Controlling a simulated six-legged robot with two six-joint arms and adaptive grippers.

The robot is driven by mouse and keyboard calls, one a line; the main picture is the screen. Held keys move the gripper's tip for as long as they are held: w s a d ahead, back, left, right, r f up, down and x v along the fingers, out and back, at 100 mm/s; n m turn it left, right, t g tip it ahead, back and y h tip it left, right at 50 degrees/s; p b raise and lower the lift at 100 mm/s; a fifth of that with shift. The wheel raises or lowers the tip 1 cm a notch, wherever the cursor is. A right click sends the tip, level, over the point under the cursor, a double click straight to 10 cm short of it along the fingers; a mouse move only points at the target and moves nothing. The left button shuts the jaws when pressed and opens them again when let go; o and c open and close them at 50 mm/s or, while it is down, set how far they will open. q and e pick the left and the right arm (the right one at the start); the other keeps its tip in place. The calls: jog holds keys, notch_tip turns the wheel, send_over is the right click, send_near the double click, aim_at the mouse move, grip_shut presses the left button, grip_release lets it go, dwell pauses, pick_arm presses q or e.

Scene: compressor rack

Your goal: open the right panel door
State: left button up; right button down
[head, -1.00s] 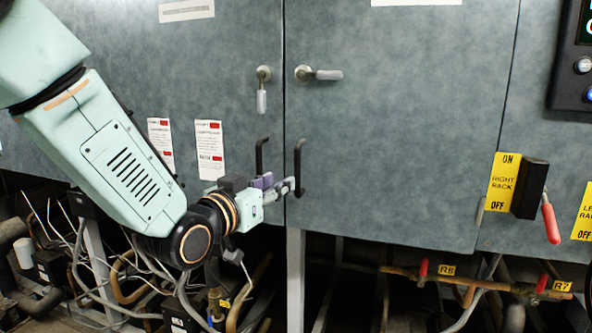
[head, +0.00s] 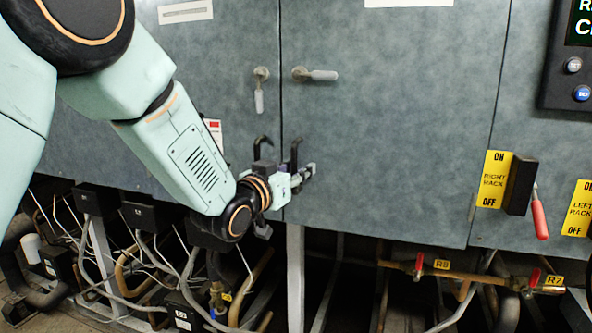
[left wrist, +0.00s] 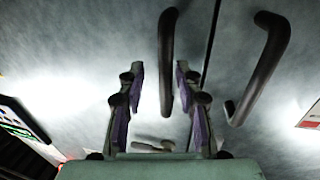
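The right panel door (head: 400,130) is shut, flush along the seam with the left door (head: 225,70). Its black bar handle (head: 296,150) stands near the seam, partly hidden by my left gripper (head: 308,172). In the left wrist view, which looks turned over, this handle (left wrist: 167,60) lies left of the seam. My open left gripper (left wrist: 160,85) has one finger on each side of the handle's end in the picture; contact is not clear. The right door's lever (head: 318,74) is horizontal. My right gripper is not in view.
The left door's handle (head: 262,145) is close beside my gripper, across the seam, and its lever (head: 260,90) hangs down. A red-handled switch (head: 538,212) is on the right. Pipes and cables (head: 130,260) fill the space below.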

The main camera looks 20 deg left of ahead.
pick_arm(q)
jog(key=shift+c, duration=0.7)
jog(key=shift+w+a+f, duration=0.25)
jog(key=shift+w+a, duration=0.05)
jog(key=shift+a, duration=0.1)
jog(key=c, duration=0.5)
jog(key=shift+s+d+r, duration=0.1)
jog(key=shift+d+r, duration=0.05)
jog(key=shift+d, duration=0.05)
grip_shut()
jog(key=shift+a, duration=0.1)
